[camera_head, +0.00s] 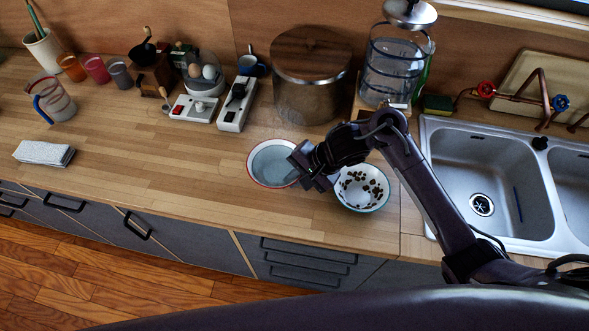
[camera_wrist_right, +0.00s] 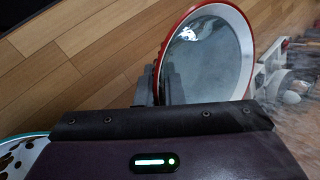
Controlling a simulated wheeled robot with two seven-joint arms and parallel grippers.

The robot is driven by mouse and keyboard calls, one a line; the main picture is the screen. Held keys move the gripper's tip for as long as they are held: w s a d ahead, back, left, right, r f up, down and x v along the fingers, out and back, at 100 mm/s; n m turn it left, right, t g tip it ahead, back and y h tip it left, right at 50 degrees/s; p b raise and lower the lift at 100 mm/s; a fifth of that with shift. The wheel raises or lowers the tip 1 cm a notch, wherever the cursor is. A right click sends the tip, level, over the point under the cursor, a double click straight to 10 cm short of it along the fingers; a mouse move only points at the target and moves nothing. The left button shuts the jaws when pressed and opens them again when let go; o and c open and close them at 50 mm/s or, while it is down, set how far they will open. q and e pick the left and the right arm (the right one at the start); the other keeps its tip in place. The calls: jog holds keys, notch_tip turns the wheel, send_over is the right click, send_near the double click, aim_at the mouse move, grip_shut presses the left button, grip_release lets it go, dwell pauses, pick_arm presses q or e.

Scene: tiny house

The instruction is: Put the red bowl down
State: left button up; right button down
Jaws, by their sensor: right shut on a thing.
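The red bowl (camera_head: 271,163) has a red rim and a pale grey-blue inside, and shows over the wooden counter left of the sink. It also shows in the right wrist view (camera_wrist_right: 208,62), with the gripper fingers (camera_wrist_right: 146,92) at its rim. My right gripper (camera_head: 298,170) is shut on the right side of its rim. I cannot tell whether the bowl touches the counter. My left gripper is in neither view.
A white bowl with a teal rim and dark spots (camera_head: 361,187) stands just right of my right gripper. A wooden-lidded pot (camera_head: 311,75) and power strips (camera_head: 236,105) stand behind. The sink (camera_head: 480,190) is at right. The counter (camera_head: 160,165) is clear to the left, up to a folded cloth (camera_head: 44,153).

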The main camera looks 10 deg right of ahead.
aim_at(285, 194)
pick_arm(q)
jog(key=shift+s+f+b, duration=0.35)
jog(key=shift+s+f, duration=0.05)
pick_arm(e)
jog(key=shift+w+f, duration=0.1)
jog(key=shift+f, duration=2.15)
jog(key=shift+f, duration=0.15)
jog(key=c, duration=1.6)
grip_release()
jog(key=shift+o, duration=0.2)
